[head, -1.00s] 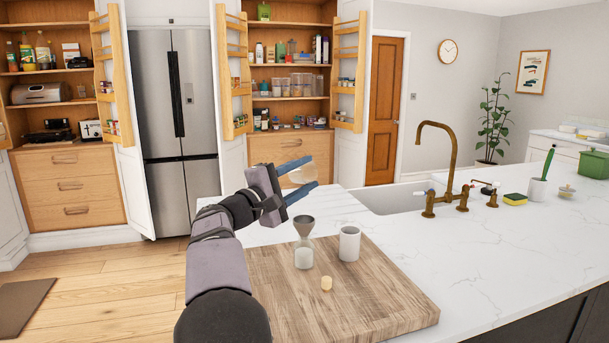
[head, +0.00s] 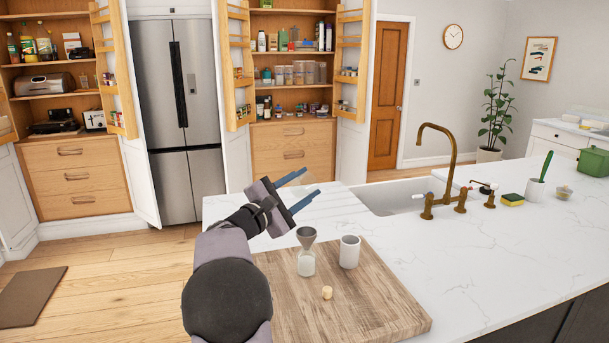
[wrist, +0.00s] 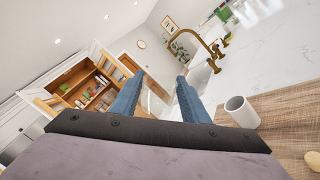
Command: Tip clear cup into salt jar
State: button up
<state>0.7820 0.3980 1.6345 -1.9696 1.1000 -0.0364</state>
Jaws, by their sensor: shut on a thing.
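My gripper (head: 312,181) is raised over the counter, above and slightly left of the salt jar. Its blue fingers are apart, with the clear cup (wrist: 157,103) between them in the wrist view. The cup is so see-through that its outline, tilt and contents are hard to make out; in the head view I cannot pick it out. The salt jar (head: 306,264) is small, clear and holds white material. It stands upright on a wooden board with a grey funnel (head: 306,237) in its mouth. Neither shows clearly in the wrist view.
A white mug (head: 349,252) stands just right of the jar, and shows in the wrist view (wrist: 242,112). A cork (head: 327,292) lies in front on the wooden board (head: 375,305). The sink and brass tap (head: 437,165) are behind right. The board's right part is clear.

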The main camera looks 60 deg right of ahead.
aim_at(294, 182)
jog(key=shift+w+d+r+n+t+y+p, duration=0.15)
jog(key=shift+r+n+p, duration=0.25)
jog(key=shift+n+p, duration=1.2)
jog(key=shift+w+r+n+t+y+p, duration=0.1)
jog(key=shift+w+r+n+p, duration=0.25)
jog(key=shift+p, duration=2.55)
jog(key=shift+w+d+r+n+t+y+p, duration=0.15)
jog(key=shift+r+n+p, duration=0.6)
jog(key=shift+p, duration=1.5)
jog(key=n+p, duration=0.2)
jog(key=w+n+p, duration=0.1)
jog(key=shift+w+f+n+p, duration=0.1)
jog(key=shift+n+p, duration=0.3)
jog(key=shift+w+d+f+n+p, duration=0.15)
jog(key=shift+w+n+p, duration=0.25)
jog(key=shift+n+p, duration=0.55)
